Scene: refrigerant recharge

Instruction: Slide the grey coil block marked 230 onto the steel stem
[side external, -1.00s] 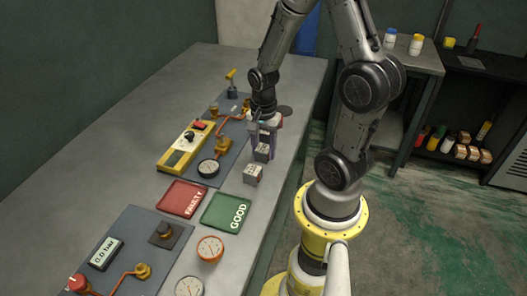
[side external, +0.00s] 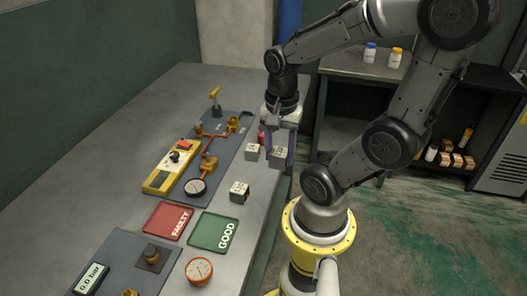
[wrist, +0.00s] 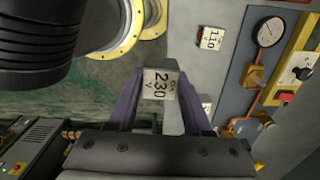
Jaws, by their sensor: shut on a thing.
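A grey block marked 230 (wrist: 158,84) is between the two purple fingers of my gripper (wrist: 158,100) in the wrist view, with its marked face toward the camera. In the side view my gripper (side external: 278,145) is shut on this grey block (side external: 279,155), near the bench's right edge. It looks raised off the bench. A brass valve (side external: 208,162) stands on the copper pipe of the grey panel, left of my gripper. I cannot clearly make out the steel stem.
Two other grey blocks stand on the bench: one (side external: 252,151) just left of my gripper, one (side external: 239,191) nearer the green GOOD tray (side external: 213,232). A red FAULTY tray (side external: 168,221), a yellow meter (side external: 168,172) and a black-rimmed gauge (side external: 196,187) lie left of them.

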